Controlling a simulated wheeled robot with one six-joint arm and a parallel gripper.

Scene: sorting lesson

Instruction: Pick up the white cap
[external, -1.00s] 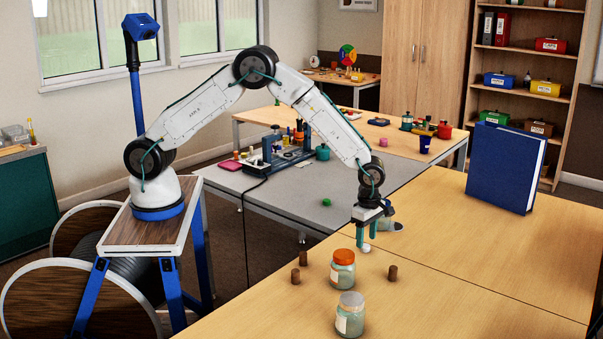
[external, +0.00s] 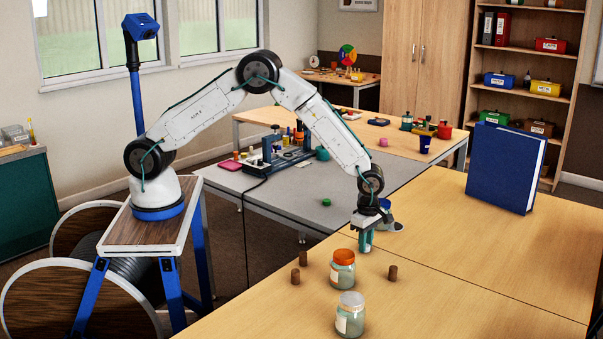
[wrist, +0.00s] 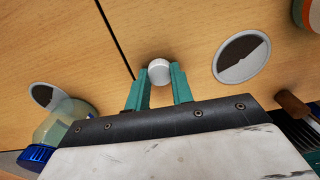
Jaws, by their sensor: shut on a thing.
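The white cap (wrist: 159,71) is small and round. In the wrist view it sits between the tips of my gripper's green fingers, with a finger against each side. My gripper (external: 366,242) points down at the light wood table in the external view, and the cap is mostly hidden there by the fingers. My gripper also shows in the wrist view (wrist: 160,82), shut on the cap. I cannot tell whether the cap still touches the table.
A jar with an orange lid (external: 343,269) and a jar with a grey lid (external: 350,314) stand in front of my gripper. Brown corks (external: 393,272) stand around them. A large blue book (external: 506,168) stands upright at the right. The table's right front is clear.

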